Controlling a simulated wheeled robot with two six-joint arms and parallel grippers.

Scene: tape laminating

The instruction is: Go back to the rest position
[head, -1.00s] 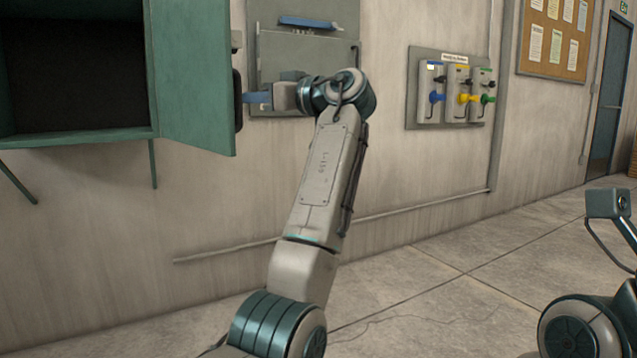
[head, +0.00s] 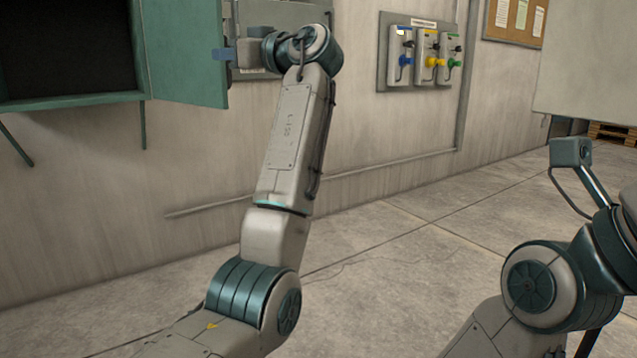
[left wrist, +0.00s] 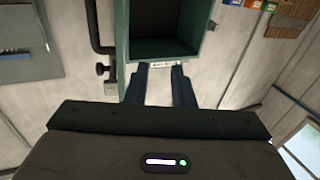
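My left arm rises in the middle of the head view. My right arm comes in at the lower right of the head view. Its gripper is out of the picture.
A wall panel with coloured levers (head: 422,55) hangs behind my left arm. A large plain pale panel (head: 590,60) fills the upper right; I cannot tell what bears it. The left wrist view shows a black handle (left wrist: 94,25) beside the cabinet. Floor between my arms is clear.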

